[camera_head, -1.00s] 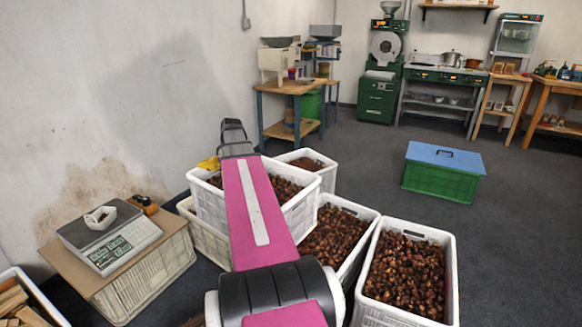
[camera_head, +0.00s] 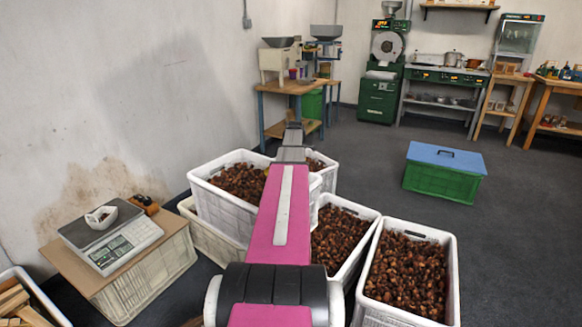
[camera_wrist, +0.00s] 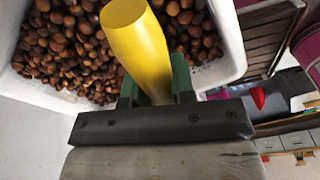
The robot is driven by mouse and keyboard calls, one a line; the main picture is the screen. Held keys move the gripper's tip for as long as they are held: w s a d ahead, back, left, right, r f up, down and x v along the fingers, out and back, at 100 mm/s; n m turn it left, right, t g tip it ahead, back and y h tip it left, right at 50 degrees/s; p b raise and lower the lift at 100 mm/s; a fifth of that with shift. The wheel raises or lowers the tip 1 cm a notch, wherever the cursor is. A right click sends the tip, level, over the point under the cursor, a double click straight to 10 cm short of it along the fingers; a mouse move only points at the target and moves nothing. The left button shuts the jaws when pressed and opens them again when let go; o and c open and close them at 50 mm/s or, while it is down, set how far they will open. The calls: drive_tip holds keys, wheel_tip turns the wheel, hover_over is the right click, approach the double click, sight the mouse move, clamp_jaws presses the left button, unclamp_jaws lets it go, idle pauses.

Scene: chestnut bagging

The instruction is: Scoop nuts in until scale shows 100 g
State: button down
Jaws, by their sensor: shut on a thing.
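The handle shows in front of a white crate (camera_wrist: 236,45) of brown nuts (camera_wrist: 65,45). In the head view my arm hides the gripper, and its far end reaches past the stacked white crate (camera_head: 222,203). The scale (camera_head: 125,243) stands on a cardboard-topped crate at left. A small white bag or tray (camera_head: 101,218) sits on its plate. The scale's reading is too small to tell.
More nut crates (camera_head: 362,305) stand to the right of my arm, with one behind it. A brown object (camera_head: 146,204) lies beside the scale. A crate of wood pieces is at lower left. A green blue-lidded box (camera_head: 443,183) stands on open floor to the right.

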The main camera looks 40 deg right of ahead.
drive_tip(key=shift+a+h, duration=0.4)
drive_tip(key=shift+h, duration=0.7)
drive_tip(key=r+h, duration=0.1)
drive_tip(key=a+r+g+h, duration=0.1)
drive_tip(key=r+h, duration=0.1)
drive_tip(key=a+r+h, duration=0.1)
drive_tip(key=shift+w+a+r, duration=0.15)
drive_tip(key=shift+w+r, duration=0.05)
drive_tip(key=shift+w, duration=0.1)
drive_tip(key=h, duration=0.1)
drive_tip(key=a+r+h, duration=0.1)
drive_tip(key=a+r+g+h, duration=0.1)
drive_tip(key=shift+w+a+r, duration=0.15)
drive_tip(key=shift+w+a, duration=0.05)
drive_tip(key=shift+w, duration=0.05)
drive_tip(key=shift+w+a+r+h, duration=0.15)
drive_tip(key=shift+a+r+h, duration=0.15)
drive_tip(key=shift+a+h, duration=0.25)
drive_tip(key=shift+w+a+r+h, duration=0.1)
drive_tip(key=shift+a+r+h, duration=0.25)
drive_tip(key=shift+h, duration=0.4)
